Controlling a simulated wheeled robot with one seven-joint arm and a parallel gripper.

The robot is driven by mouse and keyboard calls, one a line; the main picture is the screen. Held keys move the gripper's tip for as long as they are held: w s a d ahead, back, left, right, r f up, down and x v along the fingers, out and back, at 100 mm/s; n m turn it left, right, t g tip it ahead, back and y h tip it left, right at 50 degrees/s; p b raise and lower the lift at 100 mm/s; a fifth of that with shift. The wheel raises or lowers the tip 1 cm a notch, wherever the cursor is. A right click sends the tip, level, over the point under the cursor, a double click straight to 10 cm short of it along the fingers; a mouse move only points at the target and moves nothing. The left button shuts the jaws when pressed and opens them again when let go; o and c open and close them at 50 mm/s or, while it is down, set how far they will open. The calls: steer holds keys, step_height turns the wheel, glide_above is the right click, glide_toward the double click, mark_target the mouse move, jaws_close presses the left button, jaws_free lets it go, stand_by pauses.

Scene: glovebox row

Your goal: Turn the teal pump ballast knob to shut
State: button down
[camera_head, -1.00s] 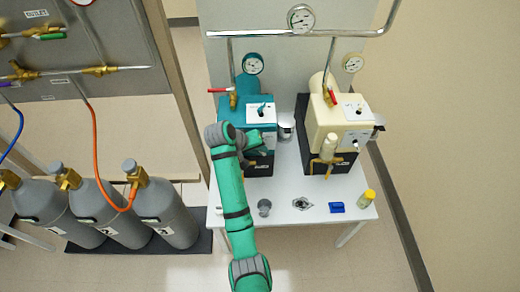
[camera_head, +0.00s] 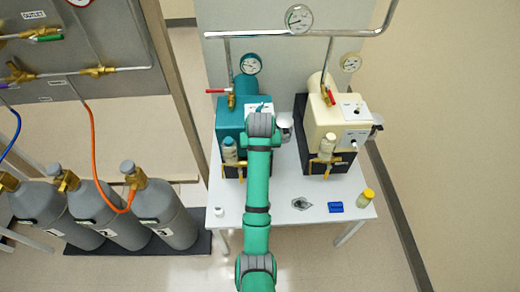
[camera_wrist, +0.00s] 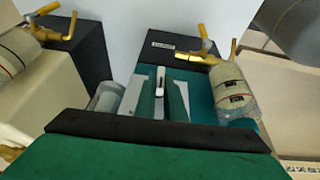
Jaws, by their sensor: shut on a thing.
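The teal pump (camera_head: 229,121) stands at the left of the white table, with a white plate (camera_head: 250,110) on its top. In the head view my wrist hangs over the plate and hides the fingers and most of the knob. The plate also shows around the fingers in the wrist view (camera_wrist: 130,105).
The cream pump (camera_head: 322,120) stands to the right. A grey container (camera_head: 285,131) sits between the pumps. A red-handled valve (camera_head: 217,91) and pipework are behind the teal pump. A blue item (camera_head: 336,207) and a yellow-capped bottle (camera_head: 367,198) lie near the table's front.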

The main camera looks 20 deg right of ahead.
stand_by(0.3)
steer(key=c, duration=1.8)
jaws_free()
steer(key=shift+c, duration=0.2)
steer(key=d+v, duration=0.1)
steer(key=v, duration=0.6)
steer(key=shift+a+r, duration=0.3)
steer(key=shift+a, duration=0.1)
